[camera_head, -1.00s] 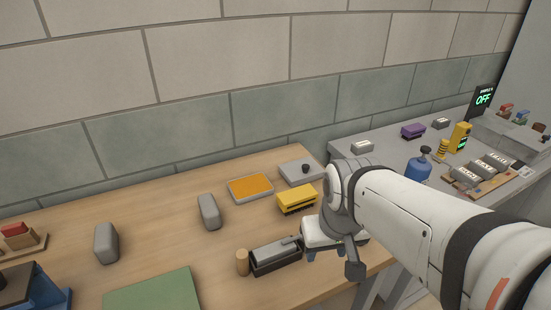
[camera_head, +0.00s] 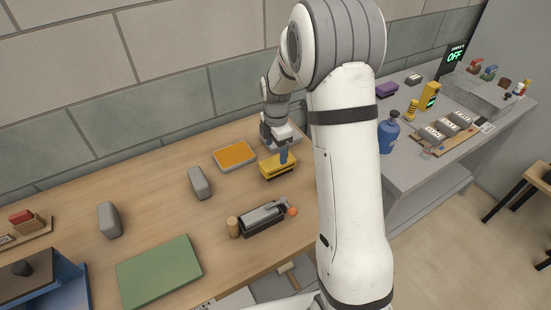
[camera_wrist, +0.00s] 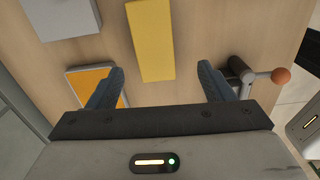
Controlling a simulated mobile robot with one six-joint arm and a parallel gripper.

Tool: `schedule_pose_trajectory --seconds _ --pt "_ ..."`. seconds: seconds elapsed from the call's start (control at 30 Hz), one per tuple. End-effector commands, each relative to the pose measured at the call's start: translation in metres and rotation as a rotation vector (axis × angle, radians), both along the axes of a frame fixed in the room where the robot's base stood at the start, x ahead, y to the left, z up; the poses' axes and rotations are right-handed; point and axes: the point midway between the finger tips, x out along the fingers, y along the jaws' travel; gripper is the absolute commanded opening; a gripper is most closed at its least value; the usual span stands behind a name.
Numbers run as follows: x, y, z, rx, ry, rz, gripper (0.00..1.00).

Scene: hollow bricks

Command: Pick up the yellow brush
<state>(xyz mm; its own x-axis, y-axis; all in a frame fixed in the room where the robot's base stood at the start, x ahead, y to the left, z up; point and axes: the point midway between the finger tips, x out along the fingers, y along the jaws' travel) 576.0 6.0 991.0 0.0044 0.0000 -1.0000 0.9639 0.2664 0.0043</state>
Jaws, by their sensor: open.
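The yellow brush (camera_head: 278,168) is a yellow block lying on the wooden table, beside the orange-topped tray. In the wrist view its plain yellow top (camera_wrist: 152,40) lies ahead of my fingertips, roughly between their lines. My gripper (camera_head: 284,155) is at the brush in the head view, coming down from above; one blue finger hides part of it.
The orange-topped tray (camera_head: 235,155) lies left of the brush. A dark grey vise-like tool (camera_head: 264,218) with an orange knob and a wooden cylinder (camera_head: 233,227) stand in front. Grey blocks (camera_head: 199,183) and a green mat (camera_head: 160,272) lie further left. The tiled wall is behind.

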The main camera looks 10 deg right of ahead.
Motion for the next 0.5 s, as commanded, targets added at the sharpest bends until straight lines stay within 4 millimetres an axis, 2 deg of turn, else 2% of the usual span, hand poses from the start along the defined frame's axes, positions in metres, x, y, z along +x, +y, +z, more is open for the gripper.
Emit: schedule_pose_trajectory --seconds 0.5 --pt "0.009 -0.006 -0.053 0.0 0.009 0.041 0.75"
